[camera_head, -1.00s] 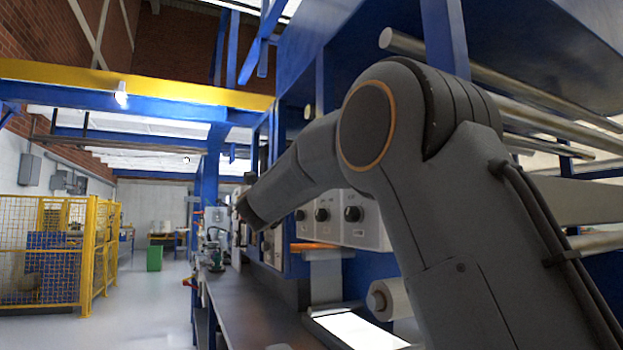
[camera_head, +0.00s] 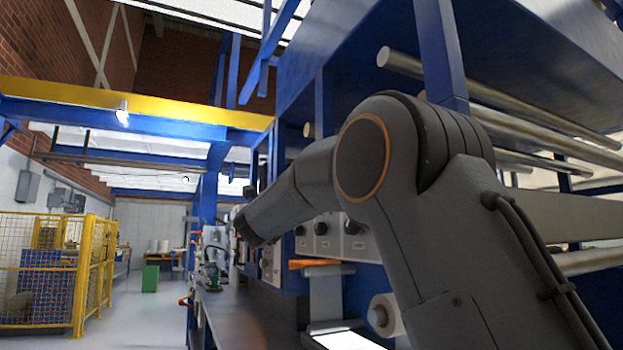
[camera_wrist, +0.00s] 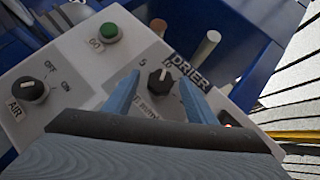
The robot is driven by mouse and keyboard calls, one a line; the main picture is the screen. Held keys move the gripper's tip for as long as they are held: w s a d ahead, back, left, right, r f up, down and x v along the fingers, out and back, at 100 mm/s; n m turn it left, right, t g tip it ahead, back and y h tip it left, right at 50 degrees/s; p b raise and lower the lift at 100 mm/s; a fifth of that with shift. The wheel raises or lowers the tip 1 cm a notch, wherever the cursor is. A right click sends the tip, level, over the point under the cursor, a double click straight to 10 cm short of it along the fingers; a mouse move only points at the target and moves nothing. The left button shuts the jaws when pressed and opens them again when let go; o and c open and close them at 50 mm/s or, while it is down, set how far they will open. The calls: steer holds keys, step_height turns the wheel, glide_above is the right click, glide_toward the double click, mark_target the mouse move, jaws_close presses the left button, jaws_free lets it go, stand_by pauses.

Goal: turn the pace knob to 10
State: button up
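In the wrist view a black knob with a pale pointer mark (camera_wrist: 158,82) sits on a light grey control panel (camera_wrist: 75,68). A "5" is printed at its upper left; the label below it is partly covered and I cannot read it as pace. The word DRIER (camera_wrist: 190,74) is printed to its right. My gripper (camera_wrist: 159,84) is open, one blue finger on each side of this knob in the picture. Contact with the knob cannot be seen. In the head view my arm hides the gripper's fingers, and knobs (camera_head: 321,229) show on grey boxes.
A black AIR knob (camera_wrist: 30,89) with OFF and ON marks is at the panel's left. A green button (camera_wrist: 109,32) marked GO is above. Metal rollers (camera_head: 430,80) and blue frame posts (camera_head: 445,55) stand close to my arm.

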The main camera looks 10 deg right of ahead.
steer(key=v, duration=0.8)
steer(key=shift+r, duration=0.1)
stand_by(0.6)
